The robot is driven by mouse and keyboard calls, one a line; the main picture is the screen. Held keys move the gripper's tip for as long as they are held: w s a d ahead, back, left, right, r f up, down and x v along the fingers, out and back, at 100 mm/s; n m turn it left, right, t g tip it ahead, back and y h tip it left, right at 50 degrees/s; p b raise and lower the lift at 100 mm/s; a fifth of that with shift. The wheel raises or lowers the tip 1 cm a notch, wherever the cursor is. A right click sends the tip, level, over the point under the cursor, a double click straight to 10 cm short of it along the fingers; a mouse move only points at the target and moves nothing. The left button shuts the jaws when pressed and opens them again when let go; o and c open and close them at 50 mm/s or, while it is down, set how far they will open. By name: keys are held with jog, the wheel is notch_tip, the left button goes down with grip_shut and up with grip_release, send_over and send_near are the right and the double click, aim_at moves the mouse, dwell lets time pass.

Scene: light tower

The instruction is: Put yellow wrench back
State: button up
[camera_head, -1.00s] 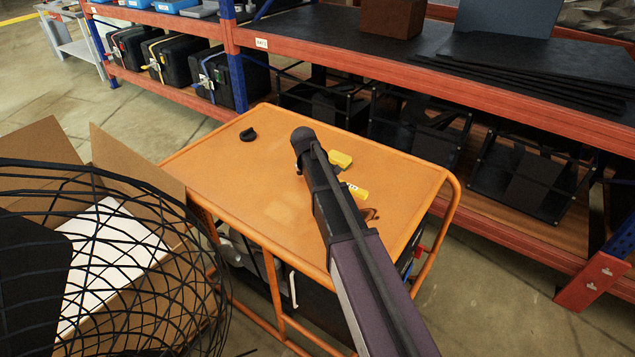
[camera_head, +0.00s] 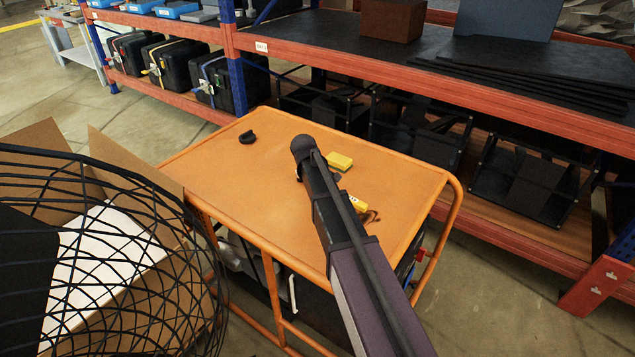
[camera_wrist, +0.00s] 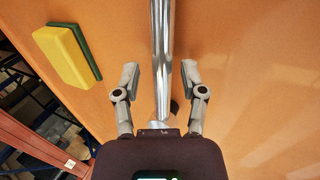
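My gripper (camera_wrist: 160,78) is over the orange cart top (camera_head: 225,165). Its two fingers stand apart on either side of a shiny metal shaft (camera_wrist: 161,50), with a visible gap on each side. The shaft runs from the top edge of the wrist view down to the palm; I cannot tell whether it is the wrench. In the head view my arm hides the gripper. A small yellow piece (camera_head: 357,204) shows beside my arm, partly hidden, and I cannot tell whether it belongs to the wrench. A yellow block with a dark green underside (camera_wrist: 65,55) lies left of the fingers.
A black curved piece (camera_head: 247,137) lies on the cart's far left. Bare orange surface surrounds it. A black wire cage (camera_head: 120,240) and an open cardboard box (camera_head: 125,170) stand left of the cart. A red-beamed rack (camera_head: 430,80) runs behind it.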

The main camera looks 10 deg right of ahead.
jog(key=shift+r, duration=0.1)
dwell(0.3)
jog(key=p+v, duration=0.4)
jog(key=shift+r, duration=0.2)
jog(key=p+v, duration=0.7)
jog(key=shift+a+r, duration=0.15)
jog(key=shift+r, duration=0.1)
jog(key=shift+s, duration=0.15)
dwell(0.6)
jog(key=s+d+m+g+y, duration=0.1)
jog(key=s+m, duration=0.3)
jog(key=s, duration=0.8)
jog(key=s+d+f+m+g+y, duration=0.1)
jog(key=s+d+m, duration=0.3)
jog(key=s, duration=0.9)
jog(key=shift+f+m+g+y, duration=0.25)
jog(key=shift+m+g+y, duration=0.25)
jog(key=shift+y, duration=0.2)
jog(key=shift+w+d, duration=0.1)
jog(key=shift+d, duration=0.05)
